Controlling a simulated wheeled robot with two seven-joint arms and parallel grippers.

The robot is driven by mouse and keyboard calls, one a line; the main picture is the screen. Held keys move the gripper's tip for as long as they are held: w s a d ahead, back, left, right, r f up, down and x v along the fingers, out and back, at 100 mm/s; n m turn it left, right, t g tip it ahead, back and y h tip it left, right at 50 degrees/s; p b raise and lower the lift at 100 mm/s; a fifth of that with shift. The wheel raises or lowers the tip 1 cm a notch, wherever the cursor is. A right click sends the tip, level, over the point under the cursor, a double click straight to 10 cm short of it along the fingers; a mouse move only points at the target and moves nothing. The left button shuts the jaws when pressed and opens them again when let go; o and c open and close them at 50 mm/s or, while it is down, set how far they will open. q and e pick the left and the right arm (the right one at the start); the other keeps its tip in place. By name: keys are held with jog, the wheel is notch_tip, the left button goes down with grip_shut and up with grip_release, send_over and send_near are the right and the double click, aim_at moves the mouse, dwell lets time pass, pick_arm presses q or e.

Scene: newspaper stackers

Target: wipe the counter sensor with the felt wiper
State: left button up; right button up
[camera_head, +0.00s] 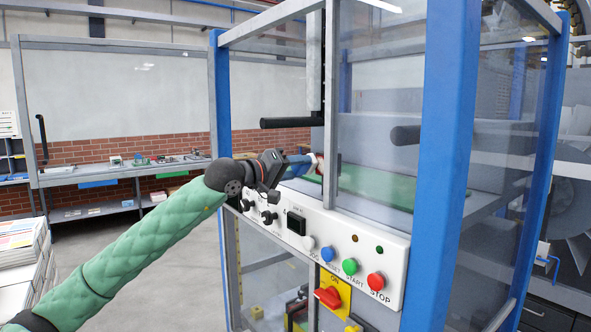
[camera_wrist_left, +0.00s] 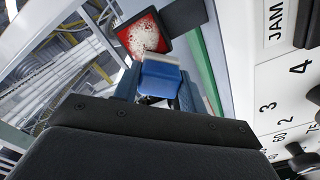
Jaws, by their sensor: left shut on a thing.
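My left gripper (camera_head: 312,163) reaches in from the left, above the control panel, to an opening in the machine's front. In the left wrist view it is shut on the felt wiper (camera_wrist_left: 161,80), a blue block with a pale grey pad at its far end. The counter sensor (camera_wrist_left: 145,36) appears to be the red square face just past the pad, with white dusty specks on it, beside a dark housing (camera_wrist_left: 183,15). The pad overlaps the sensor's lower edge in the picture; I cannot tell whether they touch. My right gripper is not in view.
The white control panel (camera_head: 318,222) with knobs and coloured buttons lies just below my gripper. A blue post (camera_head: 447,150) and clear panels stand to the right. Black bar handles (camera_head: 291,122) stick out above. A newspaper stack (camera_head: 20,245) stands at far left.

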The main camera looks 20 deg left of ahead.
pick_arm(q)
jog(key=shift+s+d+f+b, duration=0.2)
jog(key=shift+s+d+b, duration=0.4)
jog(key=shift+b, duration=0.35)
jog(key=shift+s+d+b, duration=0.5)
jog(key=shift+d+b, duration=0.2)
jog(key=shift+s+d+r, duration=0.1)
jog(key=shift+r, duration=0.05)
jog(key=shift+s+d+b, duration=0.45)
jog(key=shift+d+b, duration=0.1)
jog(key=shift+b, duration=0.25)
jog(key=shift+s+d+b, duration=0.5)
jog(key=shift+d+b, duration=0.2)
jog(key=shift+d, duration=0.15)
jog(key=shift+b, duration=0.6)
jog(key=shift+w+a, duration=0.1)
jog(key=shift+a, duration=0.05)
